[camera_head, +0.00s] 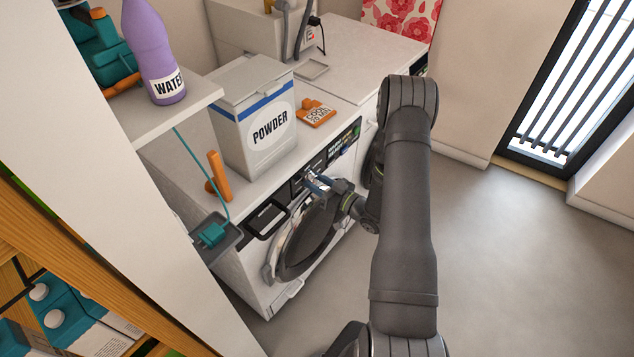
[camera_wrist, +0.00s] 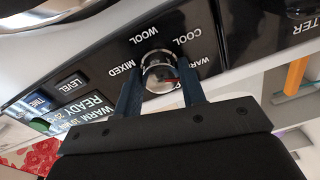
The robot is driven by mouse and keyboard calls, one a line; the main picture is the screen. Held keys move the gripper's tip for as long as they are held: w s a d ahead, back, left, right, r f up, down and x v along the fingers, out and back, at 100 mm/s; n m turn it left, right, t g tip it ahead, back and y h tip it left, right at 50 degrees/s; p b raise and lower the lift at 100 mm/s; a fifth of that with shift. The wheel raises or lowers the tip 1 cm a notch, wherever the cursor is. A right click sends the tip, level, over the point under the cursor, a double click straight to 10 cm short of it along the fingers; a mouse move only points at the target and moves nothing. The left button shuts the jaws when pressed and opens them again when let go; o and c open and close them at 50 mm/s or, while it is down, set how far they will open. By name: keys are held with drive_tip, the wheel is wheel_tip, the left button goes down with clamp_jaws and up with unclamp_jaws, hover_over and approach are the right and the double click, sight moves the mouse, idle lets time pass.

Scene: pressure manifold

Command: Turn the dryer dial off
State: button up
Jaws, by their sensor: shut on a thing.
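The dryer (camera_head: 262,282) is a white front-loading machine with a round door and a black control panel. My gripper (camera_wrist: 160,80) is shut on the dial, one finger on each side. In the head view my gripper (camera_head: 318,182) reaches the panel from the right. The fingers and palm hide the labels below the dial.
A POWDER box (camera_head: 255,120), an orange packet (camera_head: 315,113) and an orange handled thing (camera_head: 217,177) stand on the machine top. A purple WATER bottle (camera_head: 157,55) is on the shelf at left. The floor (camera_head: 510,250) at right is clear.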

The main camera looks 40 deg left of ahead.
drive_tip(key=m, duration=0.6)
drive_tip(key=shift+m+t, duration=0.3)
drive_tip(key=shift+m, duration=0.1)
drive_tip(key=m, duration=0.7)
drive_tip(key=shift+s, duration=0.1)
drive_tip(key=o, duration=1)
drive_tip(key=d, duration=1.7)
drive_tip(key=shift+s+d+f, duration=0.2)
drive_tip(key=shift+f, duration=0.15)
